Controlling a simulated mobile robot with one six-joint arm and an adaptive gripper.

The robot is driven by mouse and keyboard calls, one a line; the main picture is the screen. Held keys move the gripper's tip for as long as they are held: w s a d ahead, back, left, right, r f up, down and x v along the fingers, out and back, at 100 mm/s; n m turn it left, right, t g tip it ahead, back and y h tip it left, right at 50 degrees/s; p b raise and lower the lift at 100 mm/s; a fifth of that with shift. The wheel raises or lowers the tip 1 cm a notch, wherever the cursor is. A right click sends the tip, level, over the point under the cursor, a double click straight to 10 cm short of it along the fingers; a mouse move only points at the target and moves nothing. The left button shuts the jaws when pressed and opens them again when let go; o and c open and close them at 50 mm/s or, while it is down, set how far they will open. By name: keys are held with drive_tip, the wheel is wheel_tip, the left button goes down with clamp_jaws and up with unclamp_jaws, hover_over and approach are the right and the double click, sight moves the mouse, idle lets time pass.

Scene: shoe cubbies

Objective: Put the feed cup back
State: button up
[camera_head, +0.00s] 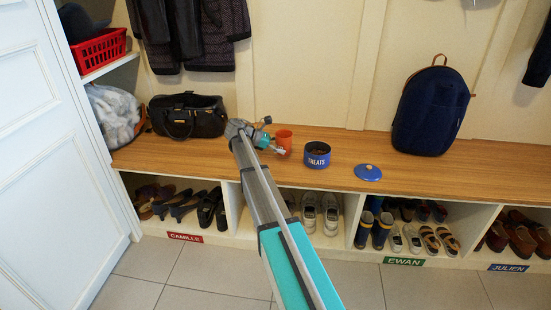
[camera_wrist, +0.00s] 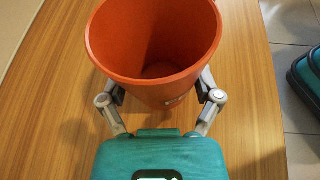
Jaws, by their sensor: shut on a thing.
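The orange feed cup (camera_head: 284,140) stands upright at the wooden bench top, left of the treats tin. My gripper (camera_head: 279,150) is shut on the cup from the near left side. In the wrist view the cup (camera_wrist: 150,45) is between the two fingers of my gripper (camera_wrist: 160,96), and its inside looks empty. I cannot tell whether the cup's base touches the bench. The blue tin (camera_head: 317,158) marked TREATS is open, with brown contents showing. Its blue lid (camera_head: 368,172) lies on the bench to the right.
A black bag (camera_head: 188,117) stands at the bench's left, and a dark blue backpack (camera_head: 431,110) at its right. The wooden bench (camera_head: 400,175) is clear around the lid. Shoes fill the cubbies below. A red basket (camera_head: 100,50) is on the left shelf.

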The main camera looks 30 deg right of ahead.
drive_tip(key=s+a+r+n+t+h+p, duration=0.1)
drive_tip(key=s+a+r+n+t+p, duration=0.6)
drive_tip(key=s, duration=0.6)
wheel_tip(320, 180, up, 4)
drive_tip(key=a+t+p, duration=0.1)
drive_tip(key=a+p, duration=0.1)
drive_tip(key=p, duration=0.1)
drive_tip(key=shift+s+a+f+n, duration=0.15)
drive_tip(key=shift+s+a+n, duration=0.15)
drive_tip(key=shift+s+a, duration=0.1)
drive_tip(key=w+d+f+b, duration=0.1)
drive_tip(key=w+f+b, duration=0.1)
drive_tip(key=w, duration=0.2)
drive_tip(key=w+d+f+b, duration=0.1)
drive_tip(key=w+f+b, duration=0.2)
drive_tip(key=w, duration=0.1)
drive_tip(key=w+d+f+b, duration=0.1)
drive_tip(key=w+f+b, duration=0.2)
drive_tip(key=shift+w, duration=0.4)
drive_tip(key=shift+w+d+f+b, duration=0.2)
drive_tip(key=shift+w+f+b, duration=0.3)
drive_tip(key=shift+f+b, duration=0.05)
